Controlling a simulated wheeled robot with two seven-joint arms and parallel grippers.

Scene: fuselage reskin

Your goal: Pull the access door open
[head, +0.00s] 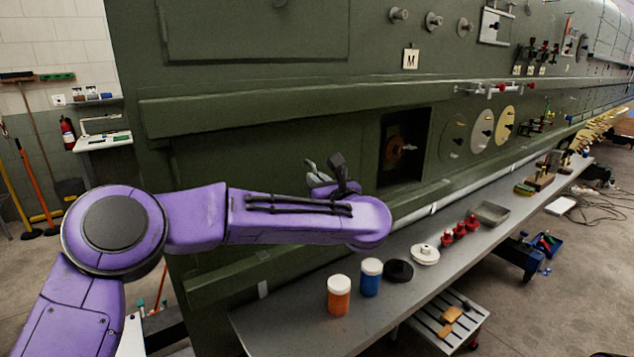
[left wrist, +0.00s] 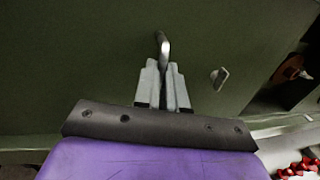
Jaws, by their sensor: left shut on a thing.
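The access door appears to be the dark green panel (head: 270,150) left of the square dark opening in the fuselage side. It fills much of the left wrist view (left wrist: 80,65). My left gripper (head: 318,172) is against this panel at the end of my purple arm. In the left wrist view its grey fingers (left wrist: 164,68) are shut on a curved metal handle (left wrist: 163,43), whose top shows above the fingertips. A small metal latch (left wrist: 219,78) is on the panel to the right. I cannot tell whether the door stands ajar. My right gripper is not in view.
A long grey bench (head: 300,318) runs below the fuselage. On it are an orange jar (head: 339,297), a blue jar (head: 371,279), a black disc (head: 398,271) and a white disc (head: 425,254). A green ledge (head: 270,112) juts out above the panel.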

